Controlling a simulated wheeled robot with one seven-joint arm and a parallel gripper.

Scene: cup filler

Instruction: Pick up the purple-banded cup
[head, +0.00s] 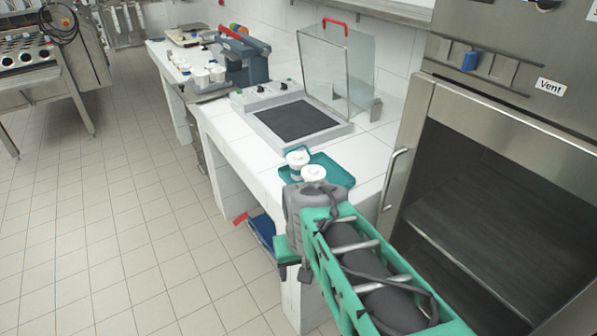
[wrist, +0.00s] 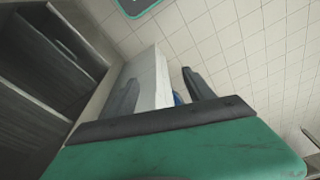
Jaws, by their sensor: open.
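Two white lidded cups, a rear one (head: 297,159) and a front one (head: 313,173), stand at the teal tray (head: 340,172) on the near end of the white counter. Several more white cups (head: 200,76) stand far down the counter. I cannot make out a purple band on any cup at this size. My gripper (wrist: 161,76) is open and empty in the wrist view, its two dark fingers apart, with the counter's white end behind them. No cup shows in the wrist view. In the head view my arm hides the fingers.
A dark-topped device (head: 290,118) with a glass cover (head: 336,72) stands behind the tray. A steel cabinet (head: 480,200) with an open dark interior and a handle is at the right. A blue object (head: 262,230) is below the counter. The tiled floor (head: 130,200) at left is clear.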

